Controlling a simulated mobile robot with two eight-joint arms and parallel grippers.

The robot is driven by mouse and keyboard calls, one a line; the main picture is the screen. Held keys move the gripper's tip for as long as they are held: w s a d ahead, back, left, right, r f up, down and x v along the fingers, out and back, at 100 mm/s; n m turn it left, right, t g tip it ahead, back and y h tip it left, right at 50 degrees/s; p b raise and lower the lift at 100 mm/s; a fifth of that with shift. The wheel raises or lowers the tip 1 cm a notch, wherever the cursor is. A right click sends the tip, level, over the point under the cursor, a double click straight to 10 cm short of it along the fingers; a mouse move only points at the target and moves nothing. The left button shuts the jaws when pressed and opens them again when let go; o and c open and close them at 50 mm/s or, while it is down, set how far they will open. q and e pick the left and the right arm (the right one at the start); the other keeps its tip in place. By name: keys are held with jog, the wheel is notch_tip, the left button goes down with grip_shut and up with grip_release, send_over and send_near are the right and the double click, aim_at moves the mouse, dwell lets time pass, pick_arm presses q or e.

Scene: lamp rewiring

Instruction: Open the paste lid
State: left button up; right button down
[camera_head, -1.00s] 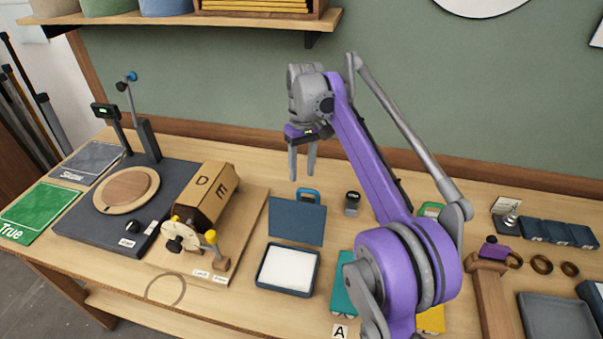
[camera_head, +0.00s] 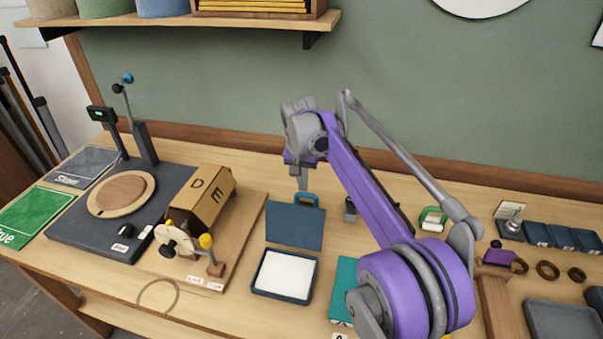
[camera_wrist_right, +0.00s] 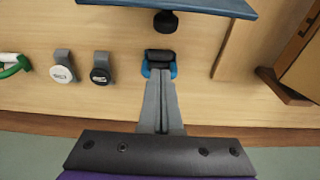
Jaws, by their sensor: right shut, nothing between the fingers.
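The paste box (camera_head: 256,284) is a dark blue box with a white filling (camera_head: 285,273). Its blue lid (camera_head: 295,228) stands raised at the box's back edge, open; the lid's edge also shows at the top of the right wrist view (camera_wrist_right: 190,5), with a black knob (camera_wrist_right: 165,22) on it. My right gripper (camera_head: 303,187) is behind the lid, shut and empty. In the right wrist view its fingertips (camera_wrist_right: 161,74) are together, overlapping a blue-handled item (camera_wrist_right: 146,70) in the picture; I cannot tell whether they touch it. My left gripper is not in view.
A cardboard box (camera_head: 210,195) on a wooden board stands left of the paste box. A teal item (camera_head: 342,290) lies to its right, partly behind my right arm.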

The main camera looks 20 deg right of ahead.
aim_at(295, 223)
jog(key=shift+s+a+f, duration=0.45)
jog(key=shift+s+a, duration=0.1)
jog(key=shift+s, duration=0.15)
jog(key=shift+s+a+f, duration=0.4)
jog(key=shift+s+a, duration=0.15)
jog(key=shift+s, duration=0.1)
jog(key=shift+s+a+r+t+h, duration=0.35)
jog(key=shift+s+a+t, duration=0.15)
jog(key=shift+s, duration=0.15)
jog(key=shift+s+a+r+t+h, duration=0.4)
jog(key=shift+s+t, duration=0.1)
jog(key=shift+s, duration=0.1)
jog(key=shift+w+f, duration=0.1)
